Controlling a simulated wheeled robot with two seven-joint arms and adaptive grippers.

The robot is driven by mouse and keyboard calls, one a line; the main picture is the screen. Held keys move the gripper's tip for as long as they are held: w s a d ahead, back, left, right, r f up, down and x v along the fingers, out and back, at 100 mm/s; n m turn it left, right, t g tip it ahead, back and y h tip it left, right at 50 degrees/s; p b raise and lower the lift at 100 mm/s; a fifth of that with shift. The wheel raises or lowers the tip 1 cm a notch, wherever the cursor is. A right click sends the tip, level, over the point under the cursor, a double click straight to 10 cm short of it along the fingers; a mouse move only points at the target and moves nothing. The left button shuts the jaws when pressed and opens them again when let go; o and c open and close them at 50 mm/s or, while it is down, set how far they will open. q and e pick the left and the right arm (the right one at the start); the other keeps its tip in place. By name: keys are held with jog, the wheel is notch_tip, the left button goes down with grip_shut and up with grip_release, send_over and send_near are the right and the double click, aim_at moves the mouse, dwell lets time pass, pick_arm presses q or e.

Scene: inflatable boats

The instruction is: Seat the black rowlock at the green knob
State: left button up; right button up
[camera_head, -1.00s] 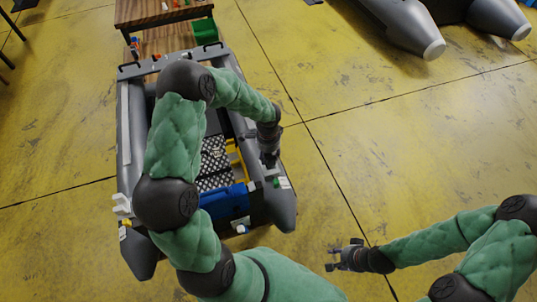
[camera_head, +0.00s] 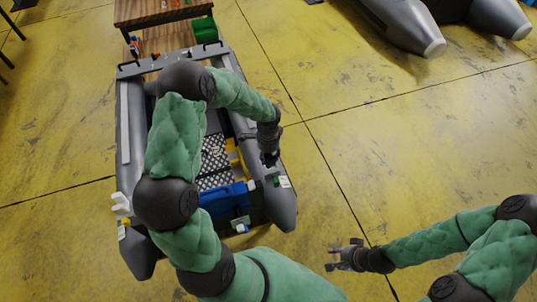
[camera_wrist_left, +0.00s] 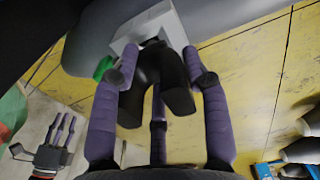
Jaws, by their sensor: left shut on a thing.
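My left gripper (camera_head: 270,160) is over the boat's right tube. In the left wrist view its purple fingers (camera_wrist_left: 160,85) are shut on the black rowlock (camera_wrist_left: 166,70), a horseshoe shape with its open side toward the camera. The rowlock's far end is at the white block (camera_wrist_left: 150,27) on the grey tube; whether it has gone into the block is hidden. The green knob (camera_wrist_left: 103,68) is just left of the block, and in the head view it (camera_head: 277,182) is just below my left gripper. My right gripper (camera_head: 336,258) is open and empty over the floor.
The grey boat (camera_head: 277,208) holds a blue box (camera_head: 222,199) and a checkered panel (camera_head: 214,165). A wooden table (camera_head: 160,12) with a green bin (camera_head: 205,30) is behind it. Another grey boat (camera_head: 405,28) lies upper right. Yellow floor between is clear.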

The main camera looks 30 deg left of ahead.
pick_arm(q)
jog(key=shift+f+b, duration=0.75)
jog(key=shift+f, duration=0.25)
jog(key=o, duration=1.3)
notch_tip(320, 180, up, 12)
jog(key=shift+r, duration=0.1)
